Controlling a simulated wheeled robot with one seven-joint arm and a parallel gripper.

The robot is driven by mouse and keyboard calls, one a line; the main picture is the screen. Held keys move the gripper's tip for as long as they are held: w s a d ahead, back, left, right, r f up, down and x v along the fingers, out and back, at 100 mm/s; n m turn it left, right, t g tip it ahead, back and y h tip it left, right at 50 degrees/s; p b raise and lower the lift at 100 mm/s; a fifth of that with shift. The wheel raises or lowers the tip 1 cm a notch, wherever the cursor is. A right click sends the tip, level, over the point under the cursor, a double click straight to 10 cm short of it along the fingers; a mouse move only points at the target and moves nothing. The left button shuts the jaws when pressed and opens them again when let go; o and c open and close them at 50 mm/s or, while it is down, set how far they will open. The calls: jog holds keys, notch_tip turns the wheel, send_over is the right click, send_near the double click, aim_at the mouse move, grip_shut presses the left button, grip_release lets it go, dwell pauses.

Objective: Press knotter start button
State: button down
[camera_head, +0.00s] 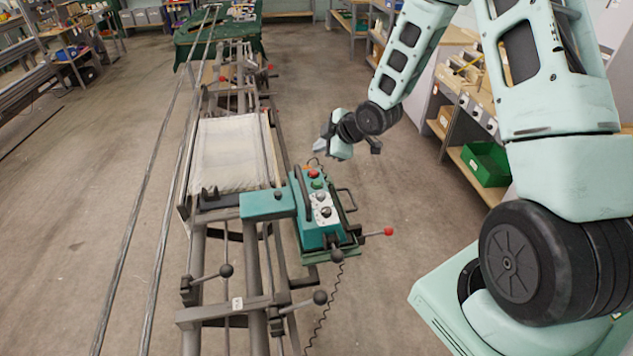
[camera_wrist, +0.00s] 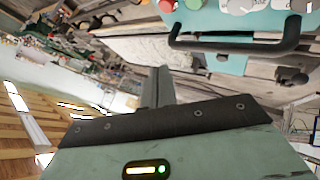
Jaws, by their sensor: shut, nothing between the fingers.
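The knotter is a teal control box (camera_head: 312,232) on the metal frame in the head view. The red button (camera_wrist: 166,5) and green button (camera_wrist: 194,4) also show at the top edge of the wrist view. No label marking a start button can be read. My gripper (camera_head: 321,146) is beyond the box's far end, apart from the buttons. In the wrist view its grey fingers (camera_wrist: 158,84) are together and empty, below and left of the buttons.
A black bar handle (camera_wrist: 240,46) stands out from the box, near my fingers in the wrist view. A lever with a red knob (camera_head: 388,231) sticks out right of the box. A pale warp sheet (camera_head: 232,153) lies on the left. Shelving with a green bin (camera_head: 486,163) stands right.

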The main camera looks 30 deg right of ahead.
aim_at(320, 184)
notch_tip(320, 184, down, 9)
jog(key=b, duration=0.6)
jog(key=shift+b, duration=0.35)
dwell(1.6)
jog(key=shift+a+f+b, duration=0.1)
jog(key=shift+f+b, duration=0.25)
jog(key=shift+b, duration=0.1)
